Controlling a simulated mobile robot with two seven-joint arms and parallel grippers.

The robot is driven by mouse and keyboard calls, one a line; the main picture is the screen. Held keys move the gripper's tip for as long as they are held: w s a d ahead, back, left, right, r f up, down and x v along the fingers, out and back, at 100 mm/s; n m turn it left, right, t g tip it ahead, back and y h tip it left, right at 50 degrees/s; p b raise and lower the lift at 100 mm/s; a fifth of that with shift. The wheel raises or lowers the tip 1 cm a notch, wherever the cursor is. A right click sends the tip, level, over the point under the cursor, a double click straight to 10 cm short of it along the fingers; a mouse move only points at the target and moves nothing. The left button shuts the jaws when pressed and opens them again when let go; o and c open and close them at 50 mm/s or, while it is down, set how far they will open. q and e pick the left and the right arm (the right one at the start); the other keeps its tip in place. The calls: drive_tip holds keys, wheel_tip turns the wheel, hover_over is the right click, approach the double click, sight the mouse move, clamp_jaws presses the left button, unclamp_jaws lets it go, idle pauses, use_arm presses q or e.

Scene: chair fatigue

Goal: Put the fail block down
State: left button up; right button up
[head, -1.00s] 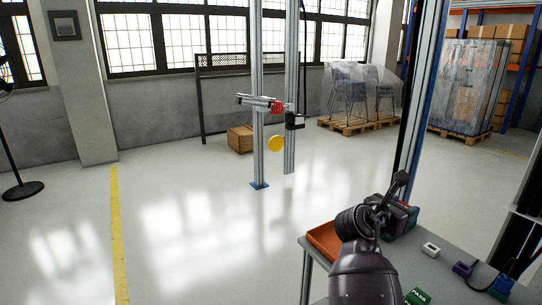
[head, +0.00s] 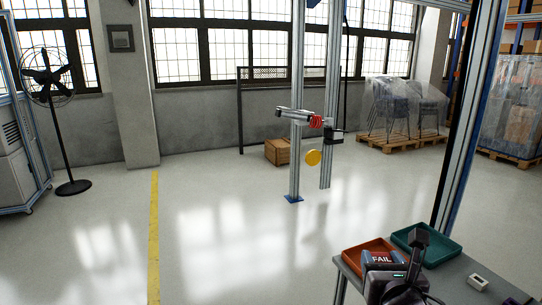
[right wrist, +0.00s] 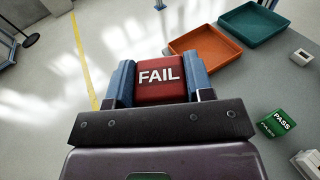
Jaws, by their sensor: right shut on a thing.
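The red fail block (head: 382,257) shows its white FAIL label, and it also shows in the right wrist view (right wrist: 160,77). My right gripper (right wrist: 160,85) is shut on it, with one blue finger on each side. In the head view the same gripper (head: 384,266) is at the lower right, by the front edge of the orange tray (head: 352,257). In the right wrist view the orange tray (right wrist: 208,66) lies beyond the block and to its right. I cannot tell the block's height above the table. My left gripper is not in view.
A teal tray (head: 443,252) stands beside the orange one on the grey table (head: 455,272). A green pass block (right wrist: 277,122) and a small white object (head: 478,282) lie to the right. An upright metal post (head: 462,130) rises behind the table.

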drive_tip(key=s+f+n+y, duration=0.1)
drive_tip(key=s+f, duration=0.6)
drive_tip(key=f, duration=0.2)
drive_tip(key=shift+w, duration=0.1)
